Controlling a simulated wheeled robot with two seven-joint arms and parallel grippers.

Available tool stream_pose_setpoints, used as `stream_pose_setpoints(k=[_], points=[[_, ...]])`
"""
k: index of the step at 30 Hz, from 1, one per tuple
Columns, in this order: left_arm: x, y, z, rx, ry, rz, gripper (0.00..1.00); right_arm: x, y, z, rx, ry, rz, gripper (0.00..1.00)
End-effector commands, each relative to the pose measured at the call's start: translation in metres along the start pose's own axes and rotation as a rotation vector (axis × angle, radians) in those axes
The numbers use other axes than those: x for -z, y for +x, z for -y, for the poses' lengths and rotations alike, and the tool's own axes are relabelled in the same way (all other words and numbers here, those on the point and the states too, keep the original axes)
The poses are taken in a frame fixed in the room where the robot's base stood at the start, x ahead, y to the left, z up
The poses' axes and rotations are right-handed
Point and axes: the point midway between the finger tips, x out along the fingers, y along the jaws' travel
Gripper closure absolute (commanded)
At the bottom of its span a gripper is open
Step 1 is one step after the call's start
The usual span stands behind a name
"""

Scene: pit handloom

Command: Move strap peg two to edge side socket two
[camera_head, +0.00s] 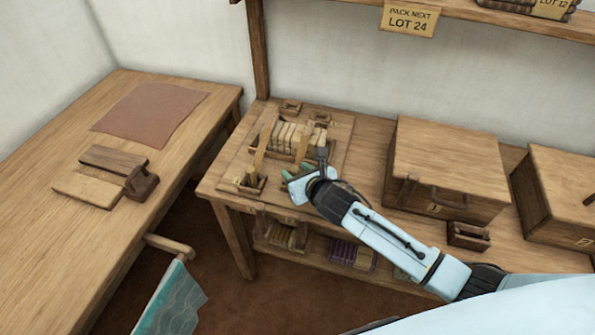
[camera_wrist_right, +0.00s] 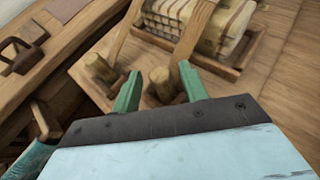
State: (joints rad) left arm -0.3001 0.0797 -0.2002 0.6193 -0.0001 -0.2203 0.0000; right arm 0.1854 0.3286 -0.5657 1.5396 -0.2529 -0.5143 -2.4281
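My right gripper (camera_head: 291,181) is at the front edge of the packing board (camera_head: 228,170). In the right wrist view its green fingers (camera_wrist_right: 160,93) are spread, with a short wooden peg (camera_wrist_right: 160,82) between their tips and gaps showing on both sides. A second wooden peg (camera_wrist_right: 100,66) stands to the left, outside the fingers. I cannot tell which is strap peg two. Two tan straps, one left (camera_head: 260,147) and one right (camera_head: 303,140), rise beside a striped folded cloth stack (camera_head: 291,136) in a tray. The edge side sockets cannot be told apart. My left gripper is out of view.
Small wooden blocks (camera_head: 291,106) sit at the board's back. A large wooden chest (camera_head: 448,165) and a small box (camera_head: 468,236) stand to the right. The left table (camera_head: 40,240) holds a brown mat (camera_head: 150,108) and wooden tools. Filled trays lie on the shelf below.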

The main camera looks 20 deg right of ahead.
Motion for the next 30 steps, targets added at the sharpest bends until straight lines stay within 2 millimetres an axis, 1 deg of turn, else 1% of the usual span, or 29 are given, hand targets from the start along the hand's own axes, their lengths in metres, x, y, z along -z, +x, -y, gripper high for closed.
stream_pose_setpoints(k=[7,10,13,17,24,27,30], points=[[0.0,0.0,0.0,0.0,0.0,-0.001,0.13,0.0,0.0,0.0,0.0,0.0,0.0,0.56],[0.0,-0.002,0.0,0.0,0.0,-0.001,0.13,-0.004,-0.002,0.0,-0.001,0.002,0.0,0.56],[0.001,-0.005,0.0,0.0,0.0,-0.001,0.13,-0.003,-0.011,0.0,0.0,-0.001,-0.001,0.56],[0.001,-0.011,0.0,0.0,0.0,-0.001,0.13,-0.004,-0.033,0.001,-0.001,-0.002,-0.001,0.56],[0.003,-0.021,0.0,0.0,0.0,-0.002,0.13,-0.003,-0.082,0.0,-0.001,-0.001,-0.002,0.56],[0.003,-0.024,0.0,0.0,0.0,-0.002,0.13,-0.004,-0.099,0.0,0.0,-0.001,-0.001,0.56],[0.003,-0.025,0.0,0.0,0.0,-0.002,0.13,-0.003,-0.111,0.0,-0.001,0.0,-0.001,0.56]])
